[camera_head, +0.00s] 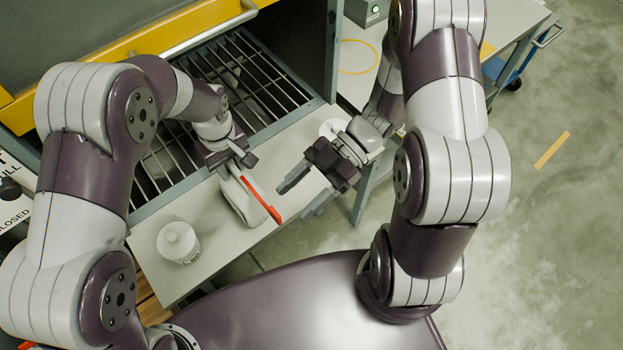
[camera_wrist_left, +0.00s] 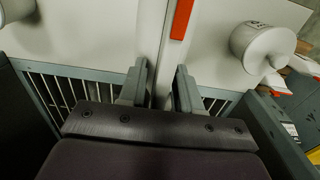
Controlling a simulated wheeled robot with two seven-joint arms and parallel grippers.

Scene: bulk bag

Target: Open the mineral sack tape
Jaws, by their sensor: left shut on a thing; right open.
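The white mineral sack (camera_head: 238,200) stands near the front edge of the pale worktop. A red tape strip (camera_head: 262,200) runs along its top and sticks out toward the lower right; it also shows in the left wrist view (camera_wrist_left: 182,18). My left gripper (camera_head: 238,168) is at the sack's far end. In the left wrist view its fingers (camera_wrist_left: 160,85) stand on either side of the sack's pale upper edge, shut on it. My right gripper (camera_head: 304,191) is open and empty, right of the sack and apart from the tape. The sack's far end is partly hidden by my left gripper.
A white lidded jar (camera_head: 178,243) stands left of the sack on the worktop (camera_head: 215,225). Behind is a metal grate (camera_head: 250,85) in an open cabinet with a yellow edge. A round white item (camera_head: 333,128) lies behind my right gripper. Open floor is at right.

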